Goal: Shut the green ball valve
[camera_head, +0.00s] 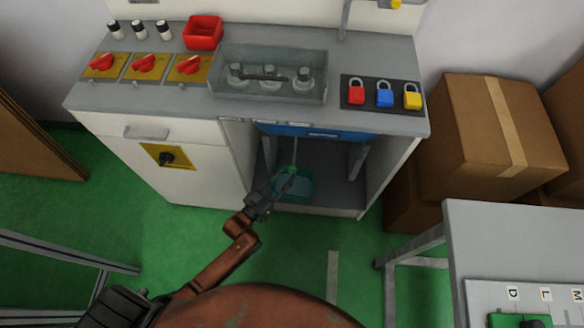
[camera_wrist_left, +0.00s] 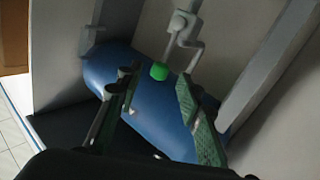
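The green valve part (camera_wrist_left: 160,71) shows in the left wrist view at the lower end of a grey pipe (camera_wrist_left: 184,28), in front of a blue tank (camera_wrist_left: 140,95). In the head view it is a small green spot (camera_head: 291,169) inside the open cabinet under the counter. My left gripper (camera_head: 284,181) reaches into this cabinet. In the wrist view its two fingers (camera_wrist_left: 155,82) are apart, with the green part just beyond and between the tips. Nothing shows between the fingers. I cannot tell whether either finger touches the valve. My right gripper is not in view.
The cabinet side wall (camera_head: 388,172) and grey legs (camera_head: 357,160) flank the opening. Above, the counter (camera_head: 212,108) holds padlocks (camera_head: 384,95) and red switches (camera_head: 146,64). Cardboard boxes (camera_head: 470,140) and a table (camera_head: 520,235) stand right.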

